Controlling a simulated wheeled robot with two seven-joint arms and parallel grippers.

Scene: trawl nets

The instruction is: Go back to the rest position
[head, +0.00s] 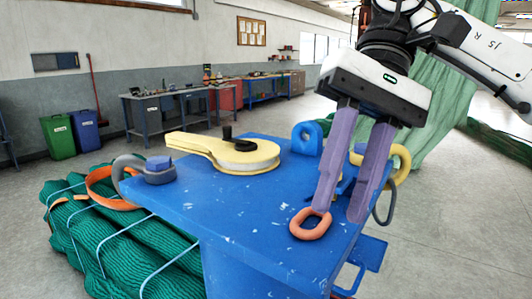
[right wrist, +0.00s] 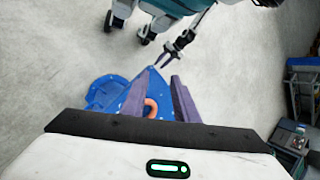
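My right gripper (head: 341,214) is over the right part of the blue table (head: 190,205), pointing down. Its two purple fingers are apart, with a clear gap between them. An orange link (head: 310,226) is at the tip of the left finger in the head view. In the right wrist view the orange link (right wrist: 151,107) shows between the open fingers (right wrist: 160,82), and does not look clamped. My left gripper (right wrist: 176,46) is small in the right wrist view, away from the table, with its fingers apart and nothing visible in them. It is outside the head view.
A yellow plate with a black knob (head: 245,155), a grey shackle (head: 132,172), a blue lug (head: 307,138) and a yellow ring (head: 400,164) are on or at the table. Green netting (head: 110,240) is bundled at left. Workbenches (head: 165,108) and bins (head: 58,135) stand behind. Floor at right is clear.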

